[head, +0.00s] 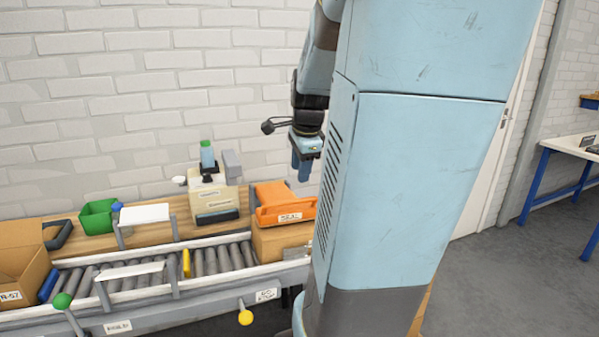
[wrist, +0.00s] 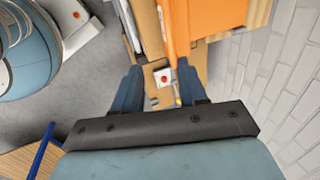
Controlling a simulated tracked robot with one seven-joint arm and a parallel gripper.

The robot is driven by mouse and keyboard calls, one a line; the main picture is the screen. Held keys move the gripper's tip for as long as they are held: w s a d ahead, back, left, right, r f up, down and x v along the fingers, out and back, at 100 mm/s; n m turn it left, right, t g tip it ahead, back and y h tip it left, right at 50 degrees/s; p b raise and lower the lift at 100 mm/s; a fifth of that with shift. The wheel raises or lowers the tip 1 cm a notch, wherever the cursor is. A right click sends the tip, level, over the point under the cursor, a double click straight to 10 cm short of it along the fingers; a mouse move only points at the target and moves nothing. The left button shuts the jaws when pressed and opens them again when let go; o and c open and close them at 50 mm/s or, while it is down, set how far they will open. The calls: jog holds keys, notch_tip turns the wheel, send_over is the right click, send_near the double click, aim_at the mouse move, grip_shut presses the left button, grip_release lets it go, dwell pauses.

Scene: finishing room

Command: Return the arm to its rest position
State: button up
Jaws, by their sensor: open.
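My gripper (head: 303,165) shows in the head view beside my blue column, pointing down, above and to the right of the orange sealing unit. In the wrist view its two dark blue fingers (wrist: 160,88) stand apart with nothing held between them. The orange unit (head: 285,202), labelled SEAL, sits on a cardboard box (head: 282,240) at the right end of the conveyor. It also shows in the wrist view (wrist: 215,20), beyond the fingers. My column hides part of the arm in the head view.
A roller conveyor (head: 120,312) runs along the brick wall. An open cardboard box (head: 22,262), a green bin (head: 98,216) and a cream machine (head: 213,196) stand on or behind it. A blue-legged table (head: 541,185) is at the right. Grey floor (head: 500,270) is clear there.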

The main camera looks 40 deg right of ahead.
dwell(0.4)
jog(key=s+a+r+n, duration=0.1)
jog(key=s+a+n, duration=0.2)
jog(key=a+n, duration=0.4)
jog(key=s+a+r+n+t, duration=0.1)
jog(key=s+a+n, duration=0.3)
jog(key=a+n, duration=0.3)
jog(key=s+a+r+n+t+y, duration=0.1)
jog(key=s+a+n, duration=0.3)
jog(key=a+n, duration=0.3)
jog(key=shift+a+r+n, duration=0.3)
jog(key=shift+a+n, duration=0.1)
jog(key=shift+a, duration=0.7)
